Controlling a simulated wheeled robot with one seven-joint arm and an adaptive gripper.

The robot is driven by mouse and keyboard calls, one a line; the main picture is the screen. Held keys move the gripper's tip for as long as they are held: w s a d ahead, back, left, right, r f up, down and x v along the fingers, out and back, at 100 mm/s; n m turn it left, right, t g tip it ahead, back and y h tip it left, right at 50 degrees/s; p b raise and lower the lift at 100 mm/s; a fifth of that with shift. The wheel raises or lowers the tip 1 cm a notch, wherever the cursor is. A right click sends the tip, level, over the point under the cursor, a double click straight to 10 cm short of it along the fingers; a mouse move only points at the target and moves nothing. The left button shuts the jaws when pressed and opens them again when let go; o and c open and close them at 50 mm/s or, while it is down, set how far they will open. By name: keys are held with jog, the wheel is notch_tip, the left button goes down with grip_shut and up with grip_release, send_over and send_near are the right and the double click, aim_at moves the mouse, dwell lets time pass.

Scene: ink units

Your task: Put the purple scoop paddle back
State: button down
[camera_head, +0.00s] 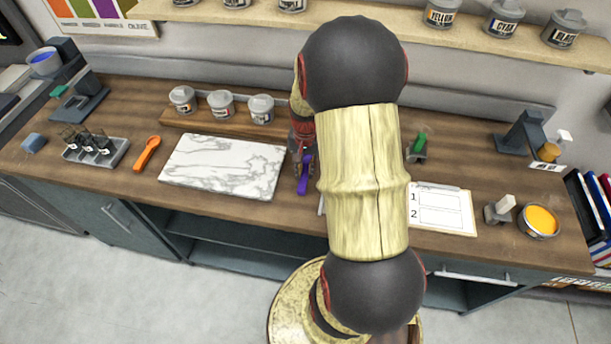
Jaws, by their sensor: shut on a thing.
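The purple scoop paddle (303,184) is at the middle of the counter, just right of the white marble slab (222,165). Its lower part shows, pointing toward the counter's front edge. My gripper (302,158) is above it, shut on its upper end. My own arm covers much of the gripper and the counter to the right of it. I cannot tell whether the paddle touches the counter. An orange scoop paddle (147,153) lies on the counter left of the slab.
Several lidded jars, one a white jar (221,104), stand on a wooden riser (178,120) behind the slab. A grey tray (119,152) with dark vials is at left. A clipboard (456,228), an orange ink tin (538,220) and a green-handled tool (418,146) are right of my arm.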

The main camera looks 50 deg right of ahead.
aim_at(305, 173)
notch_tip(305, 173, down, 3)
jog(key=shift+s+r, duration=0.1)
jog(key=shift+r, duration=0.1)
jog(key=c, duration=1.7)
grip_release()
notch_tip(305, 173, up, 12)
jog(key=shift+a+r+p, duration=0.1)
jog(key=shift+p, duration=0.8)
